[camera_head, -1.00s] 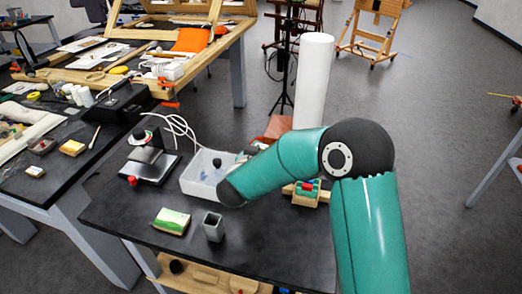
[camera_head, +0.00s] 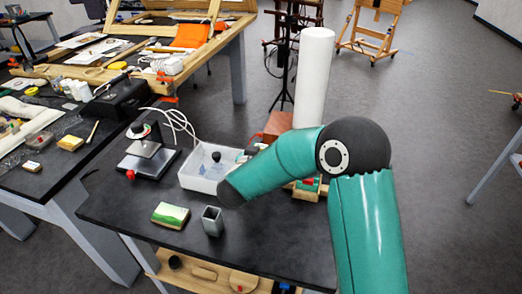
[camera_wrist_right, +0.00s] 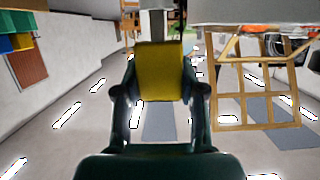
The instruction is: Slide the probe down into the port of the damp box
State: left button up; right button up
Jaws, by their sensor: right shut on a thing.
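A white box (camera_head: 198,184) with a pale bluish inside, likely the damp box, stands on the black table (camera_head: 130,222). A dark round spot (camera_head: 216,156) shows at its back; I cannot tell whether this is the port. My right arm's teal link covers the box's right side in the head view. In the right wrist view my right gripper (camera_wrist_right: 158,78) is shut on a yellow block-like piece (camera_wrist_right: 158,70), likely the probe. Its lower end is not seen, nor its distance from the box. My left gripper is not in view.
A microscope-like stand (camera_head: 148,158) with a white cable is left of the box. A green-and-white block (camera_head: 171,215) and a grey open cup (camera_head: 212,221) stand in front. A white roll (camera_head: 314,75) rises behind my arm.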

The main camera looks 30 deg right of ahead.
jog(key=shift+f, duration=0.35)
jog(key=o, duration=1.2)
jog(key=v, duration=1.2)
jog(key=shift+r, duration=0.15)
